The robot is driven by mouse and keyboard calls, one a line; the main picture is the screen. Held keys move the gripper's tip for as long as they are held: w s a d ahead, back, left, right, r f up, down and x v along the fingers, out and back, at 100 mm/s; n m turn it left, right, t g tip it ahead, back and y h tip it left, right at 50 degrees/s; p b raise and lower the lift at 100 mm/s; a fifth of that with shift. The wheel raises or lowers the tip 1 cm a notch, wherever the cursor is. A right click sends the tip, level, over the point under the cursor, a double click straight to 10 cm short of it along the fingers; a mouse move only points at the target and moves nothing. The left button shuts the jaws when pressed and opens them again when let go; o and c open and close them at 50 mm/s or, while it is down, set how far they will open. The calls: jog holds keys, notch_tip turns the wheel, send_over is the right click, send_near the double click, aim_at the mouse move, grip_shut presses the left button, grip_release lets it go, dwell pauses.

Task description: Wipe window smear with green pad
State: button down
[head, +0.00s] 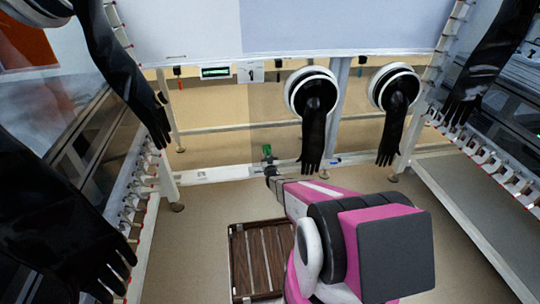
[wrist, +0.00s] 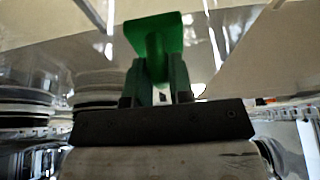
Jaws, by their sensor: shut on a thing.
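My gripper (head: 269,166) is shut on the green pad (head: 267,150), out at the end of my arm near the back frame. In the wrist view the pad (wrist: 153,33) has a flat, wide head and a round handle. The handle sits between the two fingers of my gripper (wrist: 155,85), with the head beyond the fingertips. Behind the pad in the head view is a see-through pane (head: 268,112) under the white upper panel. I cannot make out a smear on it. I cannot tell whether the pad touches the pane.
Black gloves hang from two round white ports (head: 312,92) (head: 394,88) at the back. More black gloves (head: 120,70) (head: 490,65) hang at both sides. A brown slatted crate (head: 234,262) stands on the floor beside my arm. A white rail (head: 215,174) runs low along the back.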

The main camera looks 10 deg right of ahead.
jog(key=shift+w, duration=0.1)
jog(key=shift+s, duration=3.1)
jog(key=shift+s, duration=0.1)
